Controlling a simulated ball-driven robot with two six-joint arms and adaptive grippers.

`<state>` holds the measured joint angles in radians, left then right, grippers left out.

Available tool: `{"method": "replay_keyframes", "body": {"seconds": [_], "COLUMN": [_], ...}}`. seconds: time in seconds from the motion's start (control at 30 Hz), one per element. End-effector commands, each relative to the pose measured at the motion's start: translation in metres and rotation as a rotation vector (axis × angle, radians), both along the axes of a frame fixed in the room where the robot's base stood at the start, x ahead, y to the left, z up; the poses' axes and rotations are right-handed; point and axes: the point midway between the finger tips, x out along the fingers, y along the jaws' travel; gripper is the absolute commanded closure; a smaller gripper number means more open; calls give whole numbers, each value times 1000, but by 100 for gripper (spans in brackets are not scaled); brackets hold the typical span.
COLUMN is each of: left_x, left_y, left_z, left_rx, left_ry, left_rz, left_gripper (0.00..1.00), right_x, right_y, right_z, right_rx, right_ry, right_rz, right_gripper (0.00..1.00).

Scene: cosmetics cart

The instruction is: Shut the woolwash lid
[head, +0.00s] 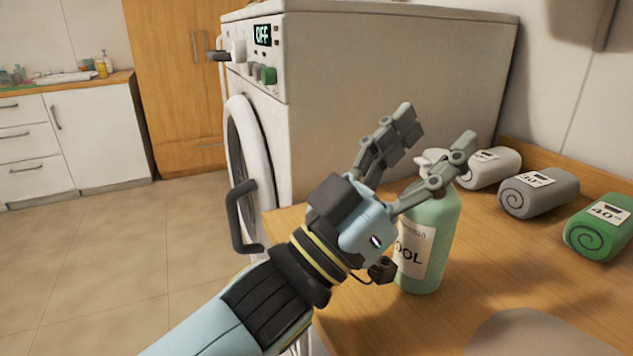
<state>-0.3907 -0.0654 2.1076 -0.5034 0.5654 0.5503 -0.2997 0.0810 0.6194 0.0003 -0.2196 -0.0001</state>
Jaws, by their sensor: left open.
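The woolwash bottle (432,243) is pale green with a white label ending in "OOL". It stands upright on the wooden counter (480,245). A pale white part at its top, seemingly the lid (433,157), is mostly hidden behind my gripper, so I cannot tell how the lid sits. My left gripper (434,138) is open and empty, its two fingers spread at the bottle's top. One finger crosses in front of the bottle's upper part; I cannot tell whether they touch. My right gripper is not in view.
A white washing machine (400,60) with an "OFF" display stands behind the counter. White (487,168), grey (538,193) and green (600,227) rolled towels with tags lie to the bottle's right. Bare counter lies in front of them. Kitchen cabinets (98,140) stand far left.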

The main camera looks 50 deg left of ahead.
Motion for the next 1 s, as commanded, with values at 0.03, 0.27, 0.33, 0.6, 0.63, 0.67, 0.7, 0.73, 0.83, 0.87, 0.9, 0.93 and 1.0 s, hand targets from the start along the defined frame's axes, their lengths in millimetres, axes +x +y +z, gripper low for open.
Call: {"method": "replay_keyframes", "body": {"seconds": [0.03, 0.27, 0.33, 0.6, 0.63, 0.67, 0.7, 0.73, 0.83, 0.87, 0.9, 0.93, 1.0], "left_x": [-6, -54, -73, -130, -134, -137, -141, -144, -149, -149, -150, -150, -150], "left_y": [1, 13, 18, 33, 34, 35, 36, 37, 38, 38, 38, 39, 38], "left_z": [-6, -27, -27, -26, -26, -26, -26, -26, -25, -25, -25, -25, -25], "left_rx": [2, 3, 2, 1, 2, 2, 0, 1, 0, 0, 0, 0, 0], "left_ry": [5, 9, 8, 7, 7, 5, 5, 5, 2, 2, 2, 2, 2], "left_rz": [-2, -2, -3, -2, -1, -2, -2, -1, 0, 0, 1, 1, 1], "left_gripper": [45, 45, 45, 45, 45, 45, 45, 45, 45, 45, 45, 45, 45], "right_x": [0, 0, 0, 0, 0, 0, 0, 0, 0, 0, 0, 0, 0], "right_y": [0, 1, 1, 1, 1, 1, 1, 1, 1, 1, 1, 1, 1], "right_z": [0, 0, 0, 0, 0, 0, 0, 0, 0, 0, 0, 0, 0], "right_rx": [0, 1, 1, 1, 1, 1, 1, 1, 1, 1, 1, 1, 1], "right_ry": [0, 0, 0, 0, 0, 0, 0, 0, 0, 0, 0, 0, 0], "right_rz": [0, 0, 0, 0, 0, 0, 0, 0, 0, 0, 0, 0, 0], "right_gripper": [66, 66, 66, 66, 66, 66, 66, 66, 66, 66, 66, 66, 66]}}
